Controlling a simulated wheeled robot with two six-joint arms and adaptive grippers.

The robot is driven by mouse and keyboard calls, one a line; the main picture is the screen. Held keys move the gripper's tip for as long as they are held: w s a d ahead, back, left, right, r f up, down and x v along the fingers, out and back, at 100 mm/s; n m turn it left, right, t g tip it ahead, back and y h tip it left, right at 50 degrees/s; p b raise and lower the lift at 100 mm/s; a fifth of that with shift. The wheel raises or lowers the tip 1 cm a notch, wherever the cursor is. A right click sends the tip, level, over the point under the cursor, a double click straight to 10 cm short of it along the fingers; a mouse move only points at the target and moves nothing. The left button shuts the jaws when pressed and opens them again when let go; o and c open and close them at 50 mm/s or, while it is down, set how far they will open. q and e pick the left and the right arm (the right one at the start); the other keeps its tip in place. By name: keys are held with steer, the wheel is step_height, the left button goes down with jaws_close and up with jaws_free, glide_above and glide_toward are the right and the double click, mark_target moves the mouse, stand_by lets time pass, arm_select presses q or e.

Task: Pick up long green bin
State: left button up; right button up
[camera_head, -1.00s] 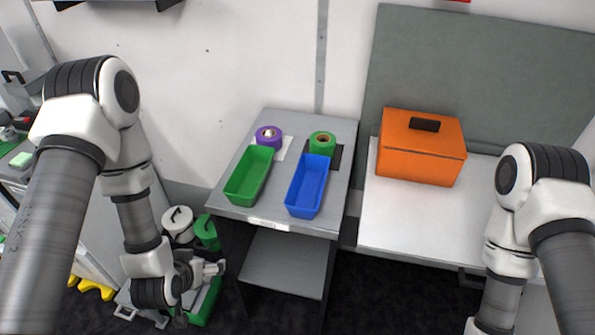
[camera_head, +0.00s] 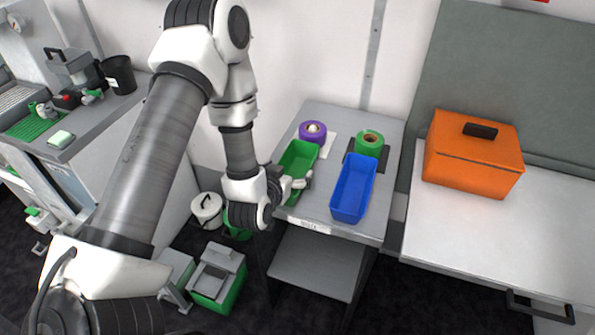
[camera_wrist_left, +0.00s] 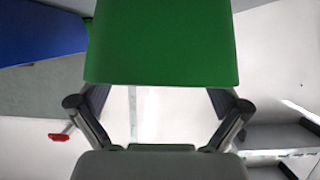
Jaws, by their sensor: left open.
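The long green bin (camera_head: 301,158) stands on the small grey table, left of a long blue bin (camera_head: 353,188). My left gripper (camera_head: 301,183) is at the bin's near left side in the head view, and it hides part of that side. In the left wrist view the green bin (camera_wrist_left: 162,42) fills the top middle, just beyond the fingers. The left gripper (camera_wrist_left: 160,100) is open, with a finger on each side and nothing visible between them. Whether a finger touches the bin I cannot tell. My right gripper is not in view.
A purple tape roll (camera_head: 313,131) and a green tape roll (camera_head: 369,143) sit behind the bins. An orange box (camera_head: 472,155) stands on the white bench at right. A white bucket (camera_head: 207,210) and a green-and-grey container (camera_head: 216,278) stand on the floor.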

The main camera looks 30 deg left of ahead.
mark_target(294, 165)
arm_select(q)
steer(key=p+x, duration=0.1)
steer(key=x, duration=0.3)
steer(key=shift+w+f, duration=0.25)
steer(key=shift+f, duration=0.05)
steer(key=shift+s+r, duration=0.2)
steer(key=shift+s, duration=0.05)
steer(key=c, duration=0.7)
steer(key=shift+c, duration=1.4)
steer(key=shift+w, duration=0.1)
